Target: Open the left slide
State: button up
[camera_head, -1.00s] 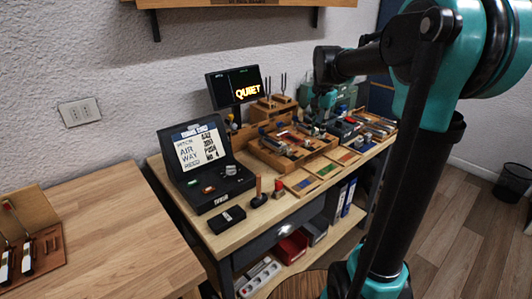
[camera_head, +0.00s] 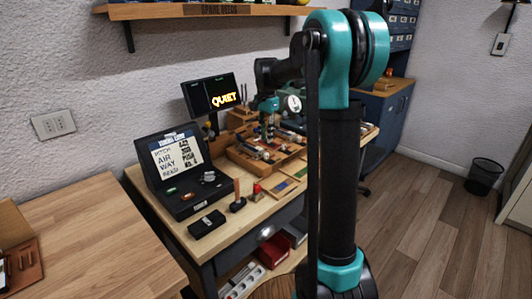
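My gripper (camera_head: 268,129) hangs above the wooden tray of parts (camera_head: 243,158) on the workbench. It is small and partly merges with the clutter, so its finger opening cannot be read. No part is clearly recognisable as the left slide. A dark drawer front (camera_head: 283,222) with a bright round spot sits under the bench's front edge and looks shut. My own arm hides the right part of the bench front.
An open black case (camera_head: 181,171) with a lettered lid stands on the bench's left. A screen (camera_head: 211,94) reads "QUIET".

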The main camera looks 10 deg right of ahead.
notch_tip(320, 180, down, 8)
jog(key=shift+r, duration=0.15)
dwell(0.3)
grip_shut()
